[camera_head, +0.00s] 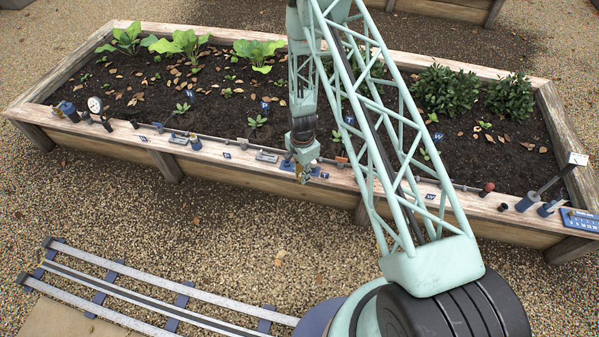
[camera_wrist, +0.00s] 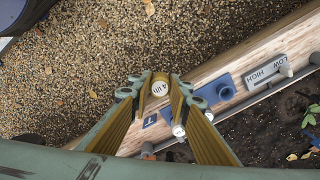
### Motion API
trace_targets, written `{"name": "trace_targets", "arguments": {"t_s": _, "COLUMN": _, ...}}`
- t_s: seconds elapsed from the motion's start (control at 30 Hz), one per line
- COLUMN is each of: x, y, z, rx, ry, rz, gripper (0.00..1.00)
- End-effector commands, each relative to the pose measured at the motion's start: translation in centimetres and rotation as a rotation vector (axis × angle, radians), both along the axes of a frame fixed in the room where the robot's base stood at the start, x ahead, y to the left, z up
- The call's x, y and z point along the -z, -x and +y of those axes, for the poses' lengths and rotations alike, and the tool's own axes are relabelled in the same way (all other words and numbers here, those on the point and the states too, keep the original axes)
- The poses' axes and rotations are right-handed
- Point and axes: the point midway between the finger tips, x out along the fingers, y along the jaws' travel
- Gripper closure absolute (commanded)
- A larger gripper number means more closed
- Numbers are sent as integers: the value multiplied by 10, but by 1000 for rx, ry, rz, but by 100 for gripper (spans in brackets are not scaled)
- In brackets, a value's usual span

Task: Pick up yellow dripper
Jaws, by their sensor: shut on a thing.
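The yellow dripper (camera_wrist: 160,87) has a round white top marked "4 l/h" and sits between my fingertips in the wrist view. My gripper (camera_wrist: 160,95) is shut on it. In the head view, my gripper (camera_head: 303,177) hangs at the front plank of the raised bed. The dripper is too small there to make out clearly. A blue plate with holes (camera_wrist: 218,91) lies on the plank right beside the dripper. In the wrist view the dripper appears over the gravel side of the plank's edge; its height above the plank cannot be told.
Another white-topped piece (camera_wrist: 178,130) shows between my fingers, near a blue "T" tag (camera_wrist: 150,121). A grey LOW/HIGH lever plate (camera_wrist: 268,70) is at the right. The bed's front plank (camera_head: 240,160) carries several fittings and tags. Open gravel (camera_head: 190,225) lies in front.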

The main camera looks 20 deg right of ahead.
Motion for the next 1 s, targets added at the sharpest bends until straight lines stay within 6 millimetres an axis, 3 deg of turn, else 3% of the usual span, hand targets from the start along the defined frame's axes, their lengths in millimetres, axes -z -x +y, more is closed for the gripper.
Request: {"name": "trace_targets", "arguments": {"t_s": 1.0, "x": -7, "y": 2, "z": 0, "rx": 0, "ry": 0, "rz": 0, "gripper": 90}}
